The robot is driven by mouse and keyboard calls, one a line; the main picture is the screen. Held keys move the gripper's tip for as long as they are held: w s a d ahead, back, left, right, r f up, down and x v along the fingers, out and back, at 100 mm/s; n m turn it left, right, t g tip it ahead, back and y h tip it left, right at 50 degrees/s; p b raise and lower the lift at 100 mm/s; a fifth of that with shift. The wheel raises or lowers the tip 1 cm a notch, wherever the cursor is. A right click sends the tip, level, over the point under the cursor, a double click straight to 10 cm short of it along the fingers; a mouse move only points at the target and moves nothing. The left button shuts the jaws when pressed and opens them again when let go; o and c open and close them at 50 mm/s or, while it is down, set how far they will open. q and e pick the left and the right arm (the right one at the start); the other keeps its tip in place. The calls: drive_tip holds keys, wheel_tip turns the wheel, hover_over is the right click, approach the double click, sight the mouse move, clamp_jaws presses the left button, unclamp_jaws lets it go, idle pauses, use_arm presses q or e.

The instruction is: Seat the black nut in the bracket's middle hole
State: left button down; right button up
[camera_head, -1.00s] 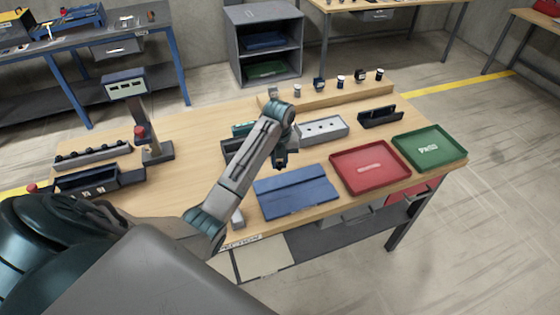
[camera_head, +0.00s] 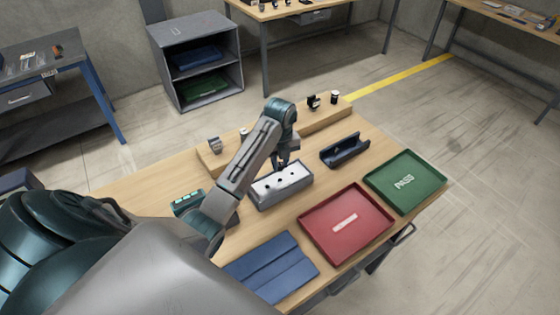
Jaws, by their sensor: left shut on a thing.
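The pale grey bracket (camera_head: 268,201), a box-like block with a row of dark holes in its white top, stands on the wooden bench. My left gripper (camera_head: 284,166) points down just above the bracket's rear edge, near its middle. It is shut on a small dark thing, which I take to be the black nut; it is too small and dark to make out against the fingers. I cannot tell whether it touches the bracket. My left forearm crosses the view and hides the area left of the bracket. My right gripper is not in view.
A dark open holder (camera_head: 345,151) stands right of the bracket. A red tray (camera_head: 309,236), a green PASS tray (camera_head: 381,187) and a blue mat (camera_head: 275,268) lie in front and to the right. Behind, a wooden rail (camera_head: 206,160) bears several small parts.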

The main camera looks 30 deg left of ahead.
sight(280, 165)
use_arm(q)
drive_tip(key=shift+s+d+r, duration=0.2)
drive_tip(key=shift+d+r, duration=0.05)
drive_tip(key=shift+w+a+f, duration=0.1)
drive_tip(key=shift+a+f, duration=0.05)
drive_tip(key=shift+f, duration=0.8)
wheel_tip(280, 165, down, 2)
drive_tip(key=shift+b, duration=0.5)
drive_tip(key=shift+f, duration=0.4)
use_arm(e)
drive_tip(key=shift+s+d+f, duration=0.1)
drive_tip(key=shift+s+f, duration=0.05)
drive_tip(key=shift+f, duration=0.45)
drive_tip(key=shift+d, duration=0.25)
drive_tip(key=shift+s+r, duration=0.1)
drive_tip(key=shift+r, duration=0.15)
